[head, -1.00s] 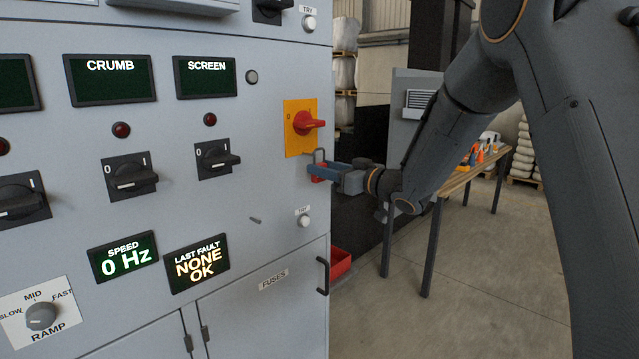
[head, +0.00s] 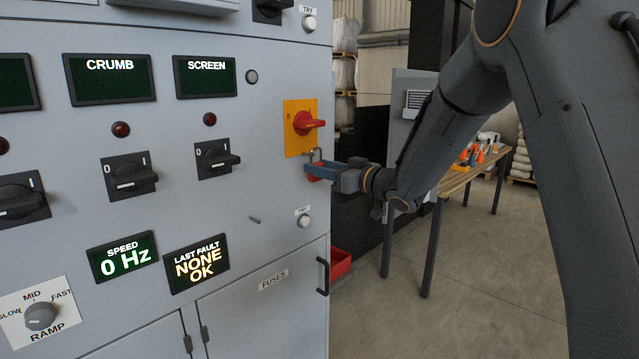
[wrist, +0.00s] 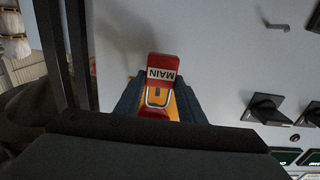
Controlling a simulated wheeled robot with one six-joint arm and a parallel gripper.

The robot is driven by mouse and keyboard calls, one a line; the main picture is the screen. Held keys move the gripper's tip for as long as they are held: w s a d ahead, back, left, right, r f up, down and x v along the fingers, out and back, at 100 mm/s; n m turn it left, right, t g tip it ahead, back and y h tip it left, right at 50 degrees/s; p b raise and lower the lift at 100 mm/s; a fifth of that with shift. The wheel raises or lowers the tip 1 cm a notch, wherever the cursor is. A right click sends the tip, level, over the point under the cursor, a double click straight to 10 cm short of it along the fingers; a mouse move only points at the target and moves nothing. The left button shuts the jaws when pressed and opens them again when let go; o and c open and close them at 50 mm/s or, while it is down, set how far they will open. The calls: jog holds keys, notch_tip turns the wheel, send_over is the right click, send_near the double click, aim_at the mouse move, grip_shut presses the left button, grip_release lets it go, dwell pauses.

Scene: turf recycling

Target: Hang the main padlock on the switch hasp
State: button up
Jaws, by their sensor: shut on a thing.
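The red main padlock (wrist: 162,68), with a white MAIN label, is between the two fingers of my gripper (wrist: 155,100). My gripper is shut on it. In the head view the grey shackle of the padlock (head: 316,154) points up above my gripper (head: 318,170), just under the switch plate. The main switch (head: 308,123) is a red handle on a yellow plate (head: 292,142) at the panel's right edge. The yellow plate also shows behind the shackle in the wrist view (wrist: 174,109). The hasp is not clearly distinguishable, and I cannot tell whether the shackle touches it.
The grey panel carries black rotary switches (head: 132,176), a TRY button (head: 304,220) and a small peg (head: 255,220). A fuse door handle (head: 323,276) sticks out below. A wooden table (head: 462,181) with tools stands behind on the right.

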jog(key=shift+x, duration=0.8)
jog(key=shift+w+a+f+b, duration=0.45)
jog(key=shift+a+f+b, duration=0.05)
jog(key=shift+f+b, duration=0.1)
dwell(1.4)
jog(key=shift+f, duration=0.15)
dwell(0.4)
jog(key=o, duration=1.2)
